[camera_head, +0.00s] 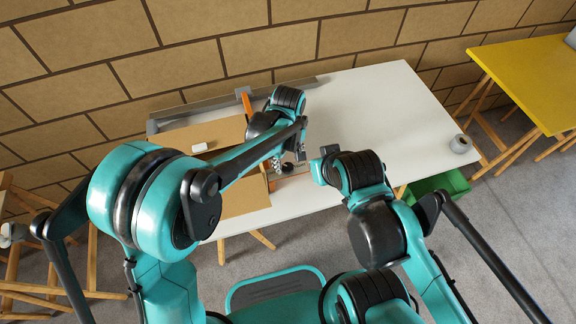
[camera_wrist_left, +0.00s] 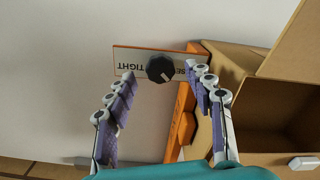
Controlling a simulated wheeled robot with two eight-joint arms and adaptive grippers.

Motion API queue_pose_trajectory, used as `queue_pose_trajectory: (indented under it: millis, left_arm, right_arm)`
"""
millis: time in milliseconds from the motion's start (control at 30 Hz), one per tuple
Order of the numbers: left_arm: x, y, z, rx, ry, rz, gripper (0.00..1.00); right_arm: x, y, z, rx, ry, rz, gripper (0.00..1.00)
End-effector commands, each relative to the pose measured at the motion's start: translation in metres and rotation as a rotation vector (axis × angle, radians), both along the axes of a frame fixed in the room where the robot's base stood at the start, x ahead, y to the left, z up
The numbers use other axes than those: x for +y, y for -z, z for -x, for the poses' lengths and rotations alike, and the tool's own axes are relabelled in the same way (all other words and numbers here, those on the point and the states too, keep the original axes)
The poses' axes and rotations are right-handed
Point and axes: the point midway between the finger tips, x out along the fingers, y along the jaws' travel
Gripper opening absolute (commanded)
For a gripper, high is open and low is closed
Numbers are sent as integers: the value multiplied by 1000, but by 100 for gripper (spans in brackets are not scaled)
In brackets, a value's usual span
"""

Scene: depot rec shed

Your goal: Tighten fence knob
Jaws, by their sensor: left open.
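The black fence knob (camera_wrist_left: 160,69) sits on a pale plate (camera_wrist_left: 128,60) with an orange edge; "TIGHT" reads upside down on it, and the lettering at its other end is partly covered. A light pointer mark shows on the knob. My left gripper (camera_wrist_left: 159,74) is open, with its purple-padded fingers on either side of the knob, apparently not touching it. In the head view the left gripper (camera_head: 289,161) is over the table near the dark knob (camera_head: 287,168). My right arm's end (camera_head: 320,168) is just right of it; its fingers cannot be made out.
An orange bar (camera_wrist_left: 182,125) runs beside an open cardboard box (camera_wrist_left: 265,158). A green crate (camera_head: 440,186) is below, and a yellow table (camera_head: 530,70) stands right.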

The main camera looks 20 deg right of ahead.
Motion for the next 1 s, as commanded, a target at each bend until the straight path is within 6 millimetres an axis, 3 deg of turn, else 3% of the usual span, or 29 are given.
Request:
queue_pose_trajectory:
  millis: [133,433,467,633,1000]
  left_arm:
    - [0,16,0,0,0,0,53]
    - [0,18,0,0,0,0,53]
    - [0,18,0,0,0,1,50]
    - [0,18,0,0,0,1,6]
    - [0,18,0,0,32,1,3]
  right_arm:
    - [0,7,0,0,0,0,0]
    - [0,6,0,0,0,0,0]
    - [0,6,0,0,0,0,0]
    - [0,6,0,0,0,0,0]
    - [0,6,0,0,0,0,0]
